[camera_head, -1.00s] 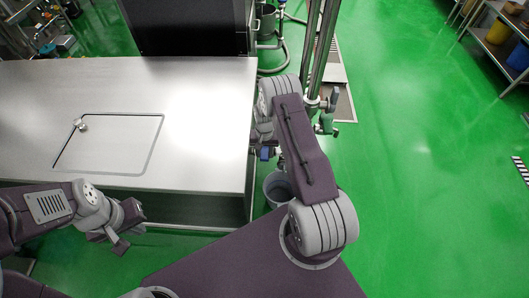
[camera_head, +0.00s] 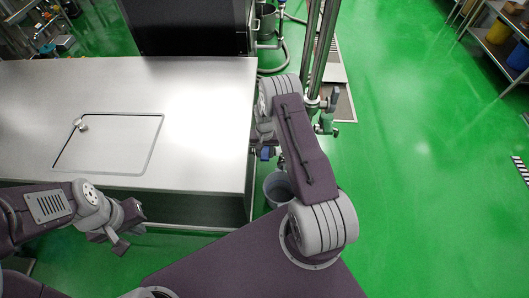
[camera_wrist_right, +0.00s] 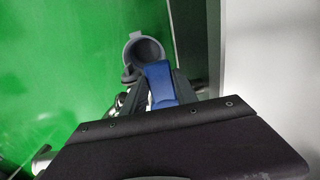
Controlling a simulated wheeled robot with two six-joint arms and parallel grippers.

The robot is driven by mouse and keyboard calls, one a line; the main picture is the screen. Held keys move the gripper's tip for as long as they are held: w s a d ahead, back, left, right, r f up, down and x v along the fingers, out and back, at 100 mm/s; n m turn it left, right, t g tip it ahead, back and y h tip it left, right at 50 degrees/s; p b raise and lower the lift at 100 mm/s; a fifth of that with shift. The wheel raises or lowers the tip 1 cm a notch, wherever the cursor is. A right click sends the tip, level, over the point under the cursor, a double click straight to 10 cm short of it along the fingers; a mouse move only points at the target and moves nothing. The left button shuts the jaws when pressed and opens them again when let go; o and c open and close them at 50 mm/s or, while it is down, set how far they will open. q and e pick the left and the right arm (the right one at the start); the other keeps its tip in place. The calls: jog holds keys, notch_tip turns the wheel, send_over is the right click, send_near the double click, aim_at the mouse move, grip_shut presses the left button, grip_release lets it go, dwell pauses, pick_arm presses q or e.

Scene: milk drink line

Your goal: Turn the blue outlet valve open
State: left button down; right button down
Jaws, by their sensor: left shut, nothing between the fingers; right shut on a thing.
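The blue outlet valve handle (camera_wrist_right: 159,82) shows in the right wrist view between the dark fingers of my right gripper (camera_wrist_right: 160,92), which is shut on it. In the head view a small part of the blue handle (camera_head: 266,153) shows beside the table's right edge. My right arm hides most of the valve body there. My left gripper (camera_head: 120,246) is shut and empty at the lower left, in front of the table and well away from the valve.
A steel table (camera_head: 200,90) with a square lid (camera_head: 110,143) fills the left. A grey bucket (camera_head: 277,186) stands on the floor below the valve; it also shows in the right wrist view (camera_wrist_right: 145,50). Vertical pipes (camera_head: 322,60) rise beyond my right arm.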

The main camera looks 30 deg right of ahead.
jog(key=shift+w+d+n+b, duration=0.3)
jog(key=shift+d+n+b, duration=0.9)
jog(key=shift+n, duration=1.75)
jog(key=shift+w+d+n+b, duration=0.35)
jog(key=shift+d+n+b, duration=0.8)
jog(key=shift+n, duration=1.75)
jog(key=shift+w+d+n+b, duration=0.3)
jog(key=shift+d+n+b, duration=0.45)
jog(key=shift+d+n, duration=1.55)
jog(key=shift+a+n, duration=0.7)
jog(key=shift+n, duration=0.05)
jog(key=shift+w, duration=0.1)
jog(key=c, duration=1)
grip_release()
jog(key=shift+o, duration=0.2)
notch_tip(320, 180, up, 9)
jog(key=shift+p, duration=0.4)
